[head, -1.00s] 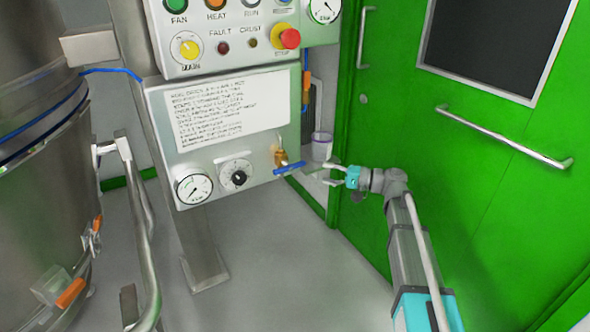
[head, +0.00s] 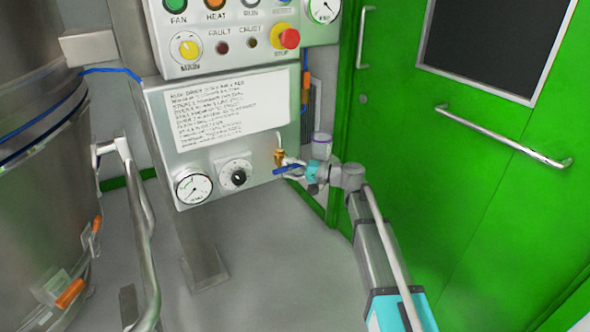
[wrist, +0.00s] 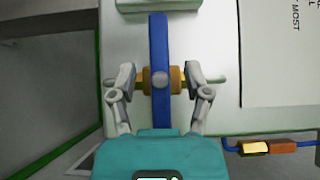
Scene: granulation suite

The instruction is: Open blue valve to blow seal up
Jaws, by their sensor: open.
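The blue valve handle (head: 283,171) sits on a brass valve body (head: 280,157) at the lower right of the grey panel. In the head view the handle lies roughly level, its right part hidden by my gripper (head: 291,164). In the wrist view the blue handle (wrist: 158,45) runs upright through the middle, across the brass body (wrist: 176,80). My gripper (wrist: 160,78) is open there, one finger on each side of the handle and brass body. Gaps show between the fingers and the blue handle; whether they touch the brass fitting I cannot tell.
A pressure gauge (head: 194,188) and a black knob (head: 239,177) are left of the valve. A printed sheet (head: 225,112) and a red stop button (head: 289,39) are above. A green door (head: 480,200) stands at right, a steel vessel (head: 35,190) at left.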

